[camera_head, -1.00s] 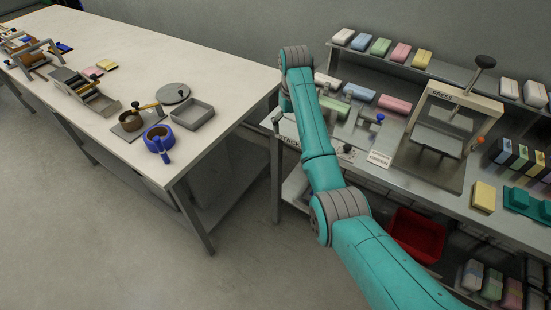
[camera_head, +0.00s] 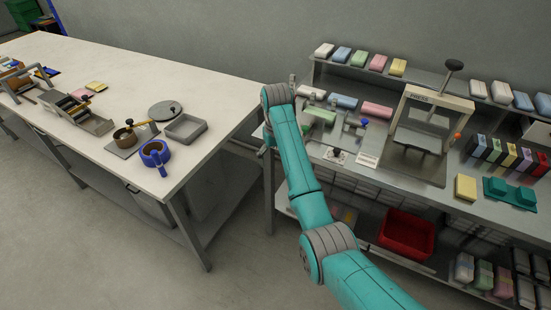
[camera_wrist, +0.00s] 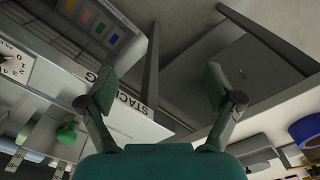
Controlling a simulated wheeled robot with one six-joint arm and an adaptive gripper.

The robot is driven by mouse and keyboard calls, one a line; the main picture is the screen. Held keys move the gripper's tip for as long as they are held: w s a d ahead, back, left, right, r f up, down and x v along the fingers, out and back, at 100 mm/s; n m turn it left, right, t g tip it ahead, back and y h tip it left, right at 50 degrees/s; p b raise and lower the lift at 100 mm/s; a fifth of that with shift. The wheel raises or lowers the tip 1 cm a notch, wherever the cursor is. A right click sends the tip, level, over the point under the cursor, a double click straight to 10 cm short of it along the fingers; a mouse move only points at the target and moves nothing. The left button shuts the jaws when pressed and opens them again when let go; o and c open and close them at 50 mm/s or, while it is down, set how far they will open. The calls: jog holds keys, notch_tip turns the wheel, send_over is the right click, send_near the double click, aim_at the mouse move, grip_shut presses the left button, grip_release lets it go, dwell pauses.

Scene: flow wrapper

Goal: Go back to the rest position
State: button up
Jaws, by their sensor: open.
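My gripper (camera_wrist: 160,85) shows in the wrist view with its two fingers spread wide and nothing between them. Beyond the fingers are the edge of a bench with a "STACK" label (camera_wrist: 130,103) and darker surfaces below it. In the head view my teal arm reaches up to the left end of the grey workbench (camera_head: 425,183). The gripper itself is mostly hidden there behind the arm's end.
A long white table (camera_head: 215,85) stands left, holding a blue ring-shaped holder (camera_head: 155,153) and a grey tray (camera_head: 185,128). The workbench carries a press (camera_head: 428,125), coloured packs and a teal tray (camera_head: 510,193). A red bin (camera_head: 407,233) sits below. Floor is clear between.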

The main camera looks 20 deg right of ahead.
jog(key=s+f+t, duration=0.2)
jog(key=s+f, duration=0.6)
jog(key=f, duration=0.5)
jog(key=s+f+t, duration=0.3)
jog(key=s+f, duration=0.6)
jog(key=f, duration=0.3)
jog(key=s+f+t, duration=0.2)
jog(key=s+f, duration=0.1)
jog(key=s, duration=0.7)
jog(key=s+r+t, duration=0.2)
jog(key=s+r, duration=0.2)
jog(key=s, duration=0.6)
jog(key=s+r+t, duration=0.2)
jog(key=s+r, duration=0.3)
jog(key=s, duration=0.5)
jog(key=s+r+t, duration=0.2)
jog(key=s+r, duration=0.4)
jog(key=r, duration=0.3)
jog(key=s+r+t, duration=0.1)
jog(key=s+r, duration=0.5)
jog(key=r, duration=0.4)
jog(key=shift+s+r+m+t, duration=0.15)
jog(key=shift+s+m+t, duration=0.2)
jog(key=shift+m+t, duration=0.05)
